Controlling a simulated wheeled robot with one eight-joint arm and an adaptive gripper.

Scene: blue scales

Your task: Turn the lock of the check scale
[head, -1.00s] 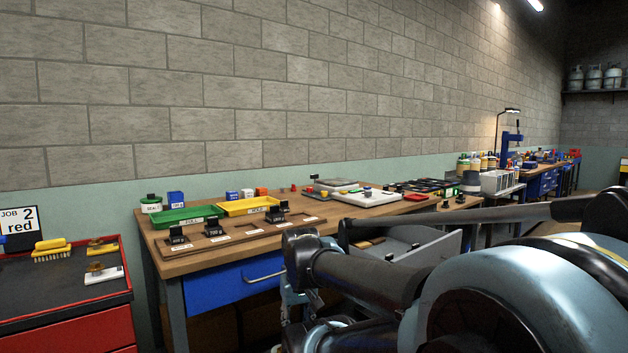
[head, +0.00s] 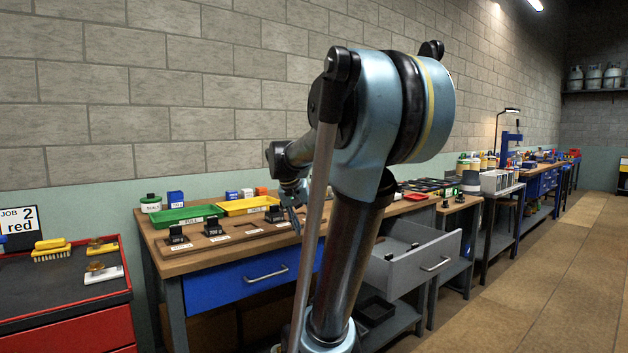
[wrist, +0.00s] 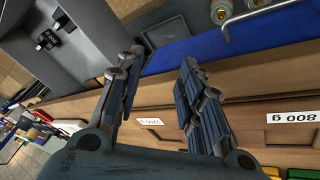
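My gripper (head: 292,198) hangs over the front of the wooden bench (head: 190,263) in the head view, partly behind my own arm. In the wrist view the two fingers of my gripper (wrist: 160,75) are apart with nothing between them, so it is open. Below them is the front strip of the bench with upside-down labels (wrist: 150,121). The check scale and its lock cannot be made out now. My arm covers the part of the bench top where flat scale-like plates showed earlier.
Black weights (head: 212,229) stand in a wooden rack at the bench front. Behind them are a green tray (head: 190,217) and a yellow tray (head: 249,206). A grey drawer (head: 425,262) stands open at the right, holding black pieces; the blue drawer (head: 245,284) is shut.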

